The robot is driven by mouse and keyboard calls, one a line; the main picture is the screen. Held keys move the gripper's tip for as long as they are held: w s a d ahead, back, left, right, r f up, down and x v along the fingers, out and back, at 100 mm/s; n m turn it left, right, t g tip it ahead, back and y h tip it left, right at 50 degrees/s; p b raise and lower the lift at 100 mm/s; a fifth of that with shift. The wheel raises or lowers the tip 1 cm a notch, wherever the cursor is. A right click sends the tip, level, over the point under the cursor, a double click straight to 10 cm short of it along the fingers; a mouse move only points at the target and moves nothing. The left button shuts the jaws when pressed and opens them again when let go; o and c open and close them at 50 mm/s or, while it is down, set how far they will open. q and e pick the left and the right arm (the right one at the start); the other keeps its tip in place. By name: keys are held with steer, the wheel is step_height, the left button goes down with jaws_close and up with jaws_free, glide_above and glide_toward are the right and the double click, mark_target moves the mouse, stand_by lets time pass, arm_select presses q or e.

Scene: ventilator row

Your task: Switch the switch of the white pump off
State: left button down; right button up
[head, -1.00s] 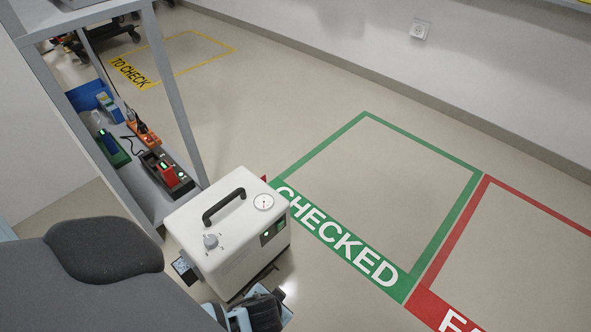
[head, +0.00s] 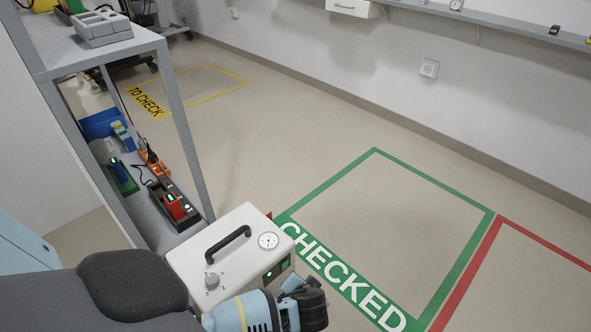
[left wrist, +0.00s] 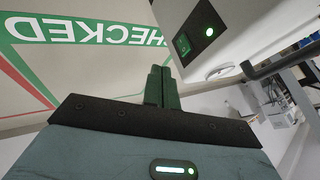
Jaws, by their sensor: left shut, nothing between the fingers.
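The white pump (head: 232,245) stands on the floor beside the shelf unit in the head view. It has a black handle, a round gauge and a dial on top. Its dark side panel holds the green-lit switch (head: 268,274) and a second green light. In the left wrist view the switch (left wrist: 183,43) and a round green light show on the pump (left wrist: 232,42) at upper right. My left gripper (left wrist: 160,86) is shut and empty, with its fingertips just below the switch in that picture; I cannot tell if they touch. My right gripper is out of view.
The grey shelf unit (head: 176,95) stands left of the pump, with chargers and a blue bin on its lower shelf. The floor inside the green CHECKED outline (head: 440,240) is clear. A red outline lies to its right.

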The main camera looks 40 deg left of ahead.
mark_target(288, 265)
arm_select(q)
steer(key=w+a+f+b, duration=0.4)
steer(key=a+f+b, duration=0.1)
steer(key=a+f, duration=0.2)
steer(key=shift+a, duration=0.65)
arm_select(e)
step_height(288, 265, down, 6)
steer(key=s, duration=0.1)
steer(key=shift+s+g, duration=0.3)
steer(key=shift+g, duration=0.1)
arm_select(q)
steer(key=shift+w+r, duration=0.1)
steer(key=shift+a+r+h+p, duration=0.25)
steer(key=shift+a+h+p, duration=0.15)
steer(key=shift+p, duration=0.1)
steer(key=shift+f, duration=0.2)
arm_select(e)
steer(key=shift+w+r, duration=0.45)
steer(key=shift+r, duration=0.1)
arm_select(q)
steer(key=shift+r, duration=0.1)
